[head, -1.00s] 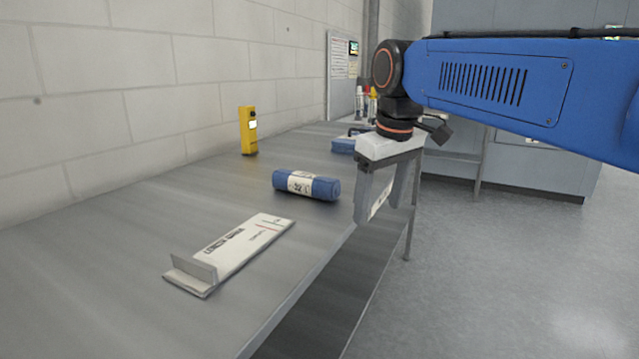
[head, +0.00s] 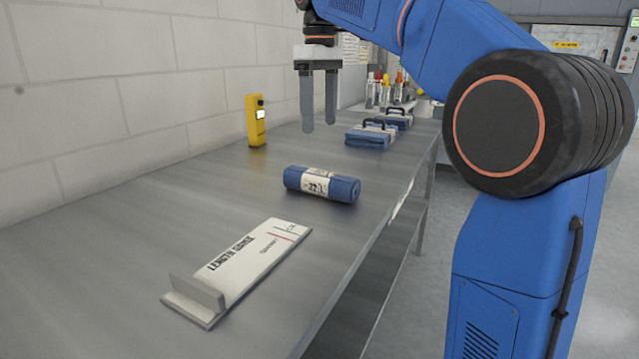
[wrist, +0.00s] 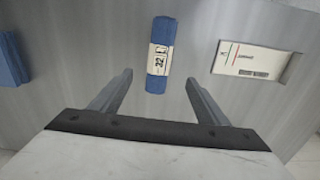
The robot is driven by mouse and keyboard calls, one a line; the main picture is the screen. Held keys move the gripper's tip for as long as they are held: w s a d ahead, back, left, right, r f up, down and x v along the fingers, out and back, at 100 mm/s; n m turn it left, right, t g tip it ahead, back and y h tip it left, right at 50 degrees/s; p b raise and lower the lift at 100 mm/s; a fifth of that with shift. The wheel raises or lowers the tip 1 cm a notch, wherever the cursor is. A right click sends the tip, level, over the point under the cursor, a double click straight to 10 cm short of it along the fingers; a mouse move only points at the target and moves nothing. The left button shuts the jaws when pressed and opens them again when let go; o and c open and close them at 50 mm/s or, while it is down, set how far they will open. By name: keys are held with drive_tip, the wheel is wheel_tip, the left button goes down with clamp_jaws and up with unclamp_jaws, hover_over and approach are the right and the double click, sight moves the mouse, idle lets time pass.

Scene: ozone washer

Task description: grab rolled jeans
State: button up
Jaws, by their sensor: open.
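The rolled jeans (head: 322,185) are a blue roll with a white paper band marked 32, lying on the metal table in the head view. They also show in the wrist view (wrist: 160,55), ahead of the fingertips and between their lines. My gripper (head: 318,128) is open and empty, pointing down above the table, beyond the roll in the head view. Its two fingers also show in the wrist view (wrist: 158,78). Nothing touches the roll.
A white length gauge (head: 245,265) lies on the table (head: 120,235) in front of the roll. A yellow device (head: 256,121) stands near the wall. Folded blue bundles with dark handles (head: 370,137) and several bottles (head: 385,88) are farther back. Bare table surrounds the roll.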

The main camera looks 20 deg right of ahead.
sight(320, 173)
wheel_tip(320, 173, down, 15)
drive_tip(key=shift+f, duration=0.15)
drive_tip(key=c, duration=1.4)
